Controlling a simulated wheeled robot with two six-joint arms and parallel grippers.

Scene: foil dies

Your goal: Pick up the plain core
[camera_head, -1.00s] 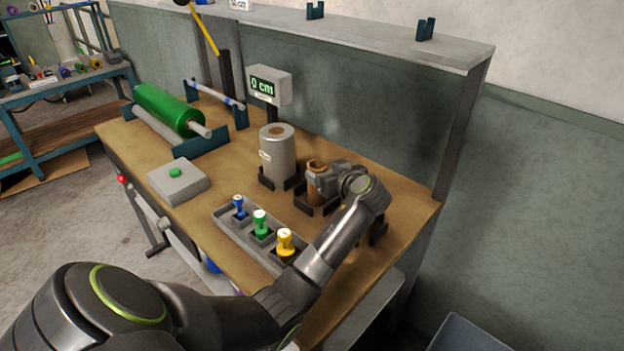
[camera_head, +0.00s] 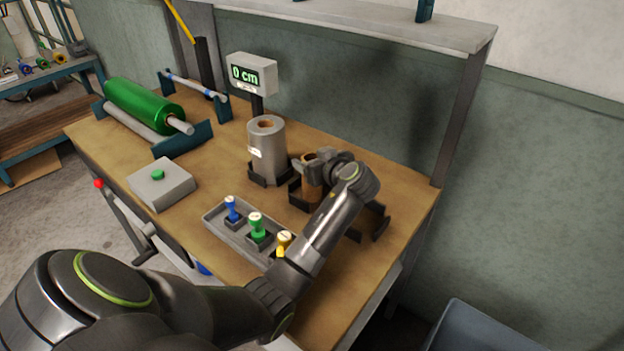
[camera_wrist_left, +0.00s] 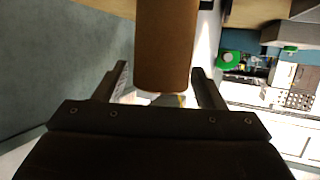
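The plain core is a brown cardboard tube (camera_head: 310,190) standing upright in a dark holder (camera_head: 297,196) on the bench. My left gripper (camera_head: 314,172) is at the core's upper part, coming from the right side, and hides part of it. In the left wrist view the core (camera_wrist_left: 166,45) lies between the two fingers of the left gripper (camera_wrist_left: 160,72). A gap shows between the left finger and the core; the right finger is close to its edge, and I cannot tell if it touches. My right gripper is not in view.
A silver foil roll (camera_head: 266,145) stands in a holder just left of the core. A tray (camera_head: 210,215) with blue, green and yellow-topped handles lies in front, below my arm. A grey button box (camera_head: 161,184) and a green roller (camera_head: 143,107) are further left. An empty dark holder (camera_head: 374,222) is right.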

